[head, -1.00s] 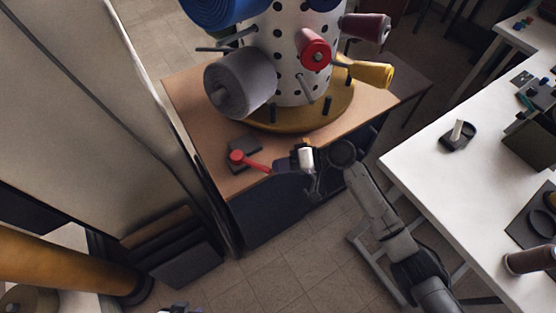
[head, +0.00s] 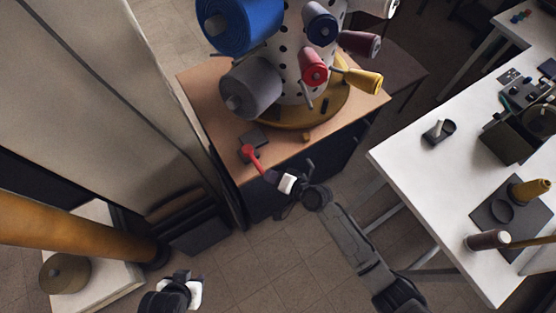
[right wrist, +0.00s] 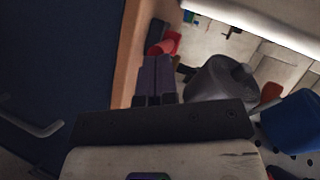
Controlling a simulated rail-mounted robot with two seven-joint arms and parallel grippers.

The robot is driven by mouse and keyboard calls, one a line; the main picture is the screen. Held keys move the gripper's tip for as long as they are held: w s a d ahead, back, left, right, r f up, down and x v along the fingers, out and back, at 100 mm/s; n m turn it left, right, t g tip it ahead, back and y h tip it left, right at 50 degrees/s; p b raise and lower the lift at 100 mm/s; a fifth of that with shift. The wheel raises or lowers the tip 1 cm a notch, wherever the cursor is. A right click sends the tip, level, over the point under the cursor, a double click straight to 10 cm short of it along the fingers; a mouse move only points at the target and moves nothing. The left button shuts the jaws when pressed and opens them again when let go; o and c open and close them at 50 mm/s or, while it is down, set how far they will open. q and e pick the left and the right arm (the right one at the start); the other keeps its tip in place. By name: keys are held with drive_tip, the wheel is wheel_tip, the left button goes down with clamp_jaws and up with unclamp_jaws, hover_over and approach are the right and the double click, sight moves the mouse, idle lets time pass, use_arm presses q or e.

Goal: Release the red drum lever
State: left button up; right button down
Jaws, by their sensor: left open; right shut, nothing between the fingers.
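The red drum lever (head: 252,157) sits on a dark block (head: 255,136) at the near left of the wooden table top, in front of the drum (head: 290,75). Its arm points toward the front table edge. My right gripper (head: 270,177) is shut and empty at the lever's near end; I cannot tell whether they touch. In the right wrist view the shut purple fingers (right wrist: 154,78) are just below the red lever (right wrist: 164,45). My left gripper (head: 178,285) is open and empty at the bottom, low and far from the lever.
The drum carries several spools, including a grey one (head: 250,88) and a blue one (head: 240,25), on a yellow disc (head: 318,112). A pale panel (head: 110,90) stands left of the table. A white table (head: 410,165) is at right. Floor lies open between the tables.

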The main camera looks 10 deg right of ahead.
use_arm(q)
wheel_tip(320, 180, up, 4)
drive_tip(key=p, duration=0.2)
drive_tip(key=shift+p, duration=0.35)
use_arm(e)
drive_tip(key=a, duration=0.1)
drive_tip(key=s+a+m+t+h, duration=0.1)
drive_tip(key=a, duration=0.1)
drive_tip(key=shift+s+m, duration=0.1)
drive_tip(key=shift+m, duration=0.2)
use_arm(q)
drive_tip(key=shift+a, duration=0.15)
use_arm(e)
drive_tip(key=shift+a+t, duration=0.15)
drive_tip(key=shift+t, duration=0.15)
use_arm(q)
drive_tip(key=shift+w+d+r+p, duration=0.15)
drive_tip(key=shift+d+r+p, duration=0.1)
drive_tip(key=shift+r+p, duration=0.5)
drive_tip(key=shift+w+d+r+p, duration=0.15)
drive_tip(key=shift+d+r+p, duration=0.05)
drive_tip(key=shift+r+p, duration=0.5)
use_arm(e)
drive_tip(key=w+d+r+v, duration=0.1)
drive_tip(key=v, duration=1.2)
drive_tip(key=shift+w, duration=0.2)
